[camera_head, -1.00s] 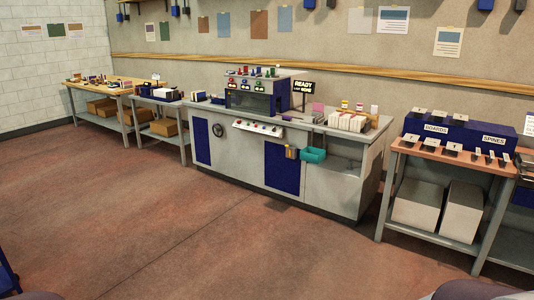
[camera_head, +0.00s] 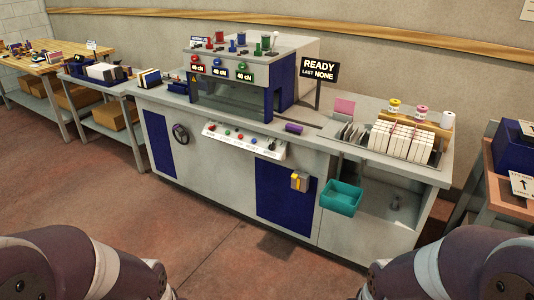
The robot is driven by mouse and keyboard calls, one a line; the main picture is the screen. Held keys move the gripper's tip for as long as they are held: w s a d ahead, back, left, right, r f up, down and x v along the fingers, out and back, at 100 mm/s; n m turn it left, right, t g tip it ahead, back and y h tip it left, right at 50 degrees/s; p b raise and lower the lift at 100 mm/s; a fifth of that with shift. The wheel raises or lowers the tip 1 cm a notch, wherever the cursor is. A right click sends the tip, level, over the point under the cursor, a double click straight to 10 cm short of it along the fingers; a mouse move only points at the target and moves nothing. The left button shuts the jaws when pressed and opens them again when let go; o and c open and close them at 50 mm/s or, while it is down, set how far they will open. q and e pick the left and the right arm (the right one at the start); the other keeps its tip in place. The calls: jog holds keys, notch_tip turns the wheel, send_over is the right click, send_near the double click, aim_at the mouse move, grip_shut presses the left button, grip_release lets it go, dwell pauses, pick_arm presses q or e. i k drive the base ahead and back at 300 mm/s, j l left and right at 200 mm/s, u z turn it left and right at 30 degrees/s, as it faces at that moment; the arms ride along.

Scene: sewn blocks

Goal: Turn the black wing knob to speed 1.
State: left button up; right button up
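The sewing machine (camera_head: 240,75) stands on a long grey cabinet in the middle of the view. A small black knob (camera_head: 272,146) shows at the panel's right end. It looks like the wing knob, but its pointing direction and speed marks are too small to read. My two arms show at the bottom left and bottom right corners. Both grippers are out of view, and nothing of mine touches the panel.
A black handwheel (camera_head: 181,134) sits on the cabinet front, left of the panel. A sign (camera_head: 319,69) reads READY, LAST NONE. The reddish floor before the cabinet is clear.

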aim_at(272, 146)
jog(key=i+j+z, duration=0.5)
jog(key=i+j, duration=0.2)
jog(key=i, duration=0.4)
jog(key=i+j+z, duration=0.45)
jog(key=i+j, duration=0.5)
jog(key=j, duration=0.1)
